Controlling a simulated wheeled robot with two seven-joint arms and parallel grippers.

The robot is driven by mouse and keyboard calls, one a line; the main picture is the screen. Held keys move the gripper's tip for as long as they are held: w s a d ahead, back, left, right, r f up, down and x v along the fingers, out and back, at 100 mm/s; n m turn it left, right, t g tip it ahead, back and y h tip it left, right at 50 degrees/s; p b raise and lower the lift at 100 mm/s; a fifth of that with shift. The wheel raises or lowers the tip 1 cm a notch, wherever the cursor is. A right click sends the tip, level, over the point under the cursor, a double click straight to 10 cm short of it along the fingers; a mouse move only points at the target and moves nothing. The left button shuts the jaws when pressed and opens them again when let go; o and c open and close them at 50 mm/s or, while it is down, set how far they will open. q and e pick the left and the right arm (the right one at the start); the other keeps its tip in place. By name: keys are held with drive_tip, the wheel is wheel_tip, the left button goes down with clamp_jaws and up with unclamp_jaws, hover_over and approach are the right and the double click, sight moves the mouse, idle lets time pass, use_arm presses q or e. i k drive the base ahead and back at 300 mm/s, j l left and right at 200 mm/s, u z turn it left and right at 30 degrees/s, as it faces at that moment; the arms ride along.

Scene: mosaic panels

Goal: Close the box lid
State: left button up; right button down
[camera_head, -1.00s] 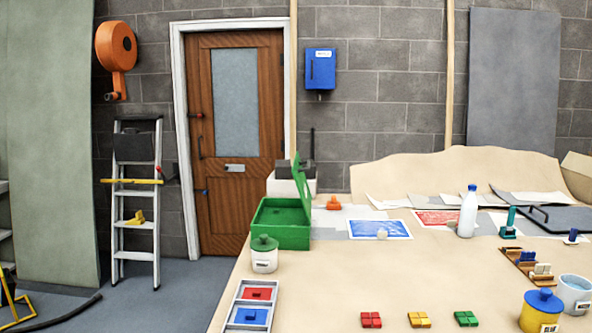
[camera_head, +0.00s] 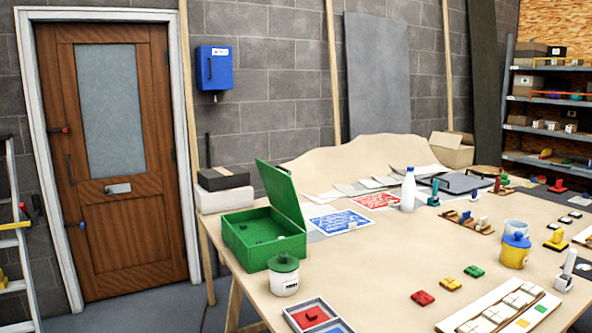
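The green box (camera_head: 275,253) stands near the left edge of the table in the head view. The inside of the box shows green with a small green piece on the floor; I cannot tell what that piece is. Neither of my grippers is in the head view.
A white jar with a green lid (camera_head: 284,276) stands close in front of the box. A tray (camera_head: 317,317) with red and blue pieces lies nearer. Stacked boxes (camera_head: 223,188) stand behind. The table's middle is fairly clear.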

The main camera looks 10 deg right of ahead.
sight(279, 187)
drive_tip(key=i+j+z, duration=0.2)
drive_tip(key=i+j, duration=0.15)
drive_tip(key=j, duration=0.3)
drive_tip(key=i+j+z, duration=0.1)
drive_tip(key=j, duration=0.25)
drive_tip(key=i+j+z, duration=0.1)
drive_tip(key=j, duration=0.25)
drive_tip(key=i+j+z, duration=0.1)
drive_tip(key=j, duration=0.25)
drive_tip(key=i+j, duration=0.25)
drive_tip(key=j, duration=0.15)
drive_tip(key=i+j+z, duration=0.15)
drive_tip(key=j, duration=0.2)
